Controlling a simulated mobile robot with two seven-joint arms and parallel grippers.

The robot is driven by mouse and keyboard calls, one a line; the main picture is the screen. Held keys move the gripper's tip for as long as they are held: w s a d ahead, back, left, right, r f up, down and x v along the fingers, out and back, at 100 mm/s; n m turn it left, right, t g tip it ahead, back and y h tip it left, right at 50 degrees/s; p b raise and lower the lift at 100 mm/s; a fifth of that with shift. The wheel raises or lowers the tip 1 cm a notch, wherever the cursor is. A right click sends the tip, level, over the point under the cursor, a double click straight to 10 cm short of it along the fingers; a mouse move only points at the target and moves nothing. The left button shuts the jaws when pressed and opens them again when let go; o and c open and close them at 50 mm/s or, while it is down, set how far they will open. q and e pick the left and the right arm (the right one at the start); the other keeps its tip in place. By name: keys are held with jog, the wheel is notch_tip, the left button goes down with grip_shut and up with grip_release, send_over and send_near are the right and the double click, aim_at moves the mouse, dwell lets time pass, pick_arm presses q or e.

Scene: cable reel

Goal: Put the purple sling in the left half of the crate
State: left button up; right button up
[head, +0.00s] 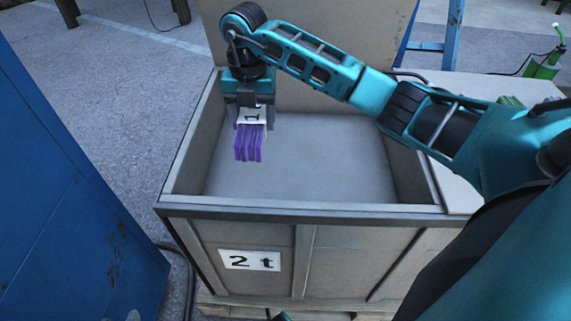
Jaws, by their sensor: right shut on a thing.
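The purple sling (249,144) is a folded bundle with a white tag on its upper part. My right gripper (248,112) is shut on the sling and points down, with the sling hanging below it. In the picture, both are over the left half of the open crate (310,211). The crate is grey with a "2 t" label on its front, and its visible floor is bare. I cannot tell how high the sling hangs above the floor.
A blue panel (70,180) stands close on the left of the crate. The crate's raised lid (310,50) stands behind it. A flat light surface (465,190) adjoins the crate on the right. A green bottle-like thing (545,65) is at the far right.

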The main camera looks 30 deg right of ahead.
jog(key=b, duration=0.4)
send_over(261, 186)
notch_tip(261, 186, down, 14)
jog(key=shift+w+f, duration=0.1)
jog(key=shift+f, duration=0.6)
notch_tip(261, 186, down, 4)
jog(key=shift+f+b, duration=0.1)
jog(key=shift+b, duration=0.65)
pick_arm(q)
jog(key=f, duration=0.1)
jog(key=d+f, duration=0.1)
jog(key=f, duration=0.1)
jog(key=shift+w+d+f, duration=0.1)
jog(key=shift+w+d, duration=0.05)
jog(key=shift+d, duration=0.1)
pick_arm(e)
jog(key=o, duration=1.3)
jog(key=shift+f, duration=0.15)
jog(key=shift+c, duration=0.2)
pick_arm(q)
jog(key=shift+a, duration=0.1)
